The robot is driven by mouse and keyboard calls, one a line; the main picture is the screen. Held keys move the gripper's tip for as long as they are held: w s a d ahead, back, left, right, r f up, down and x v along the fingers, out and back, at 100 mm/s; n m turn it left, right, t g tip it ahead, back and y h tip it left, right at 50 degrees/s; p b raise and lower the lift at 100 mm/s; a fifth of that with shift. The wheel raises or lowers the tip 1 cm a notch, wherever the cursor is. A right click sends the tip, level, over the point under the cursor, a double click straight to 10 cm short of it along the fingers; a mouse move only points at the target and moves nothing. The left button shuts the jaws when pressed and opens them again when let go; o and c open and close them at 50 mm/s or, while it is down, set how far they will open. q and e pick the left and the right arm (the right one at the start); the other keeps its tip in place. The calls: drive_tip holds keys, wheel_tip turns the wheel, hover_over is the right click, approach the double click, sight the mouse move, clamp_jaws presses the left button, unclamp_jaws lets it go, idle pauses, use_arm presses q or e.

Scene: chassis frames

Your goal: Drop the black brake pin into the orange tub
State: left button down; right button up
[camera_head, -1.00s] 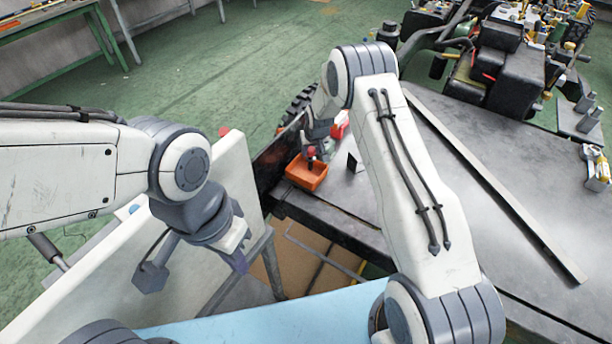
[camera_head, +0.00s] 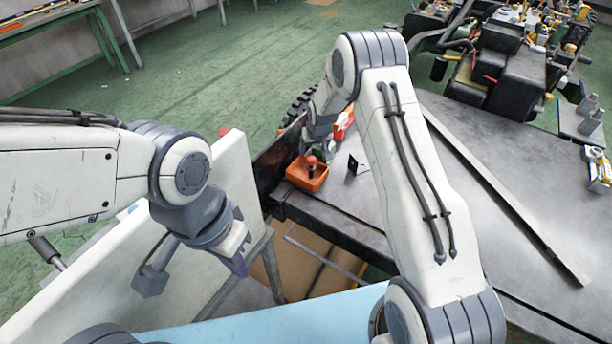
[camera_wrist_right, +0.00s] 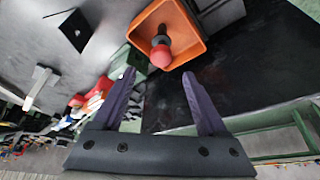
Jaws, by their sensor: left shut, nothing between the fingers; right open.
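The orange tub (camera_head: 294,177) stands near the corner of the dark metal table; it is also in the right wrist view (camera_wrist_right: 194,27). The brake pin, with a dark body and a red ball knob (camera_head: 311,160), is inside the tub; in the right wrist view its knob (camera_wrist_right: 161,57) points toward my gripper. My right gripper (camera_wrist_right: 158,76) is open and empty, apart from the knob; its fingers are partly hidden by its wrist in the head view. My left gripper (camera_head: 240,266) is shut and empty, beside the pale panel, far from the tub.
A red-and-white object (camera_head: 343,124) is behind my right wrist. A long metal bar (camera_head: 510,200) lies across the table. A pale upright panel (camera_head: 238,170) stands at left.

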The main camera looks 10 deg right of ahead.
drive_tip(key=b+v, duration=0.1)
drive_tip(key=v, duration=0.6)
drive_tip(key=shift+r, duration=0.3)
drive_tip(key=shift+s, duration=0.15)
drive_tip(key=s+r+g, duration=0.1)
drive_tip(key=s+r, duration=0.3)
drive_tip(key=s, duration=0.9)
drive_tip(key=s+r+g, duration=0.1)
drive_tip(key=s+r, duration=0.3)
drive_tip(key=s, duration=0.9)
drive_tip(key=s+a+r+n+g, duration=0.1)
drive_tip(key=s+a+r+n, duration=0.1)
drive_tip(key=s+a, duration=0.4)
drive_tip(key=s+a+r+n+g+y, duration=0.1)
drive_tip(key=s+a+r+n, duration=0.2)
drive_tip(key=s+a+n, duration=0.2)
drive_tip(key=s+a, duration=0.2)
drive_tip(key=s, duration=0.1)
drive_tip(key=shift+s+r, duration=0.2)
drive_tip(key=shift+s, duration=0.2)
drive_tip(key=shift+d, duration=0.1)
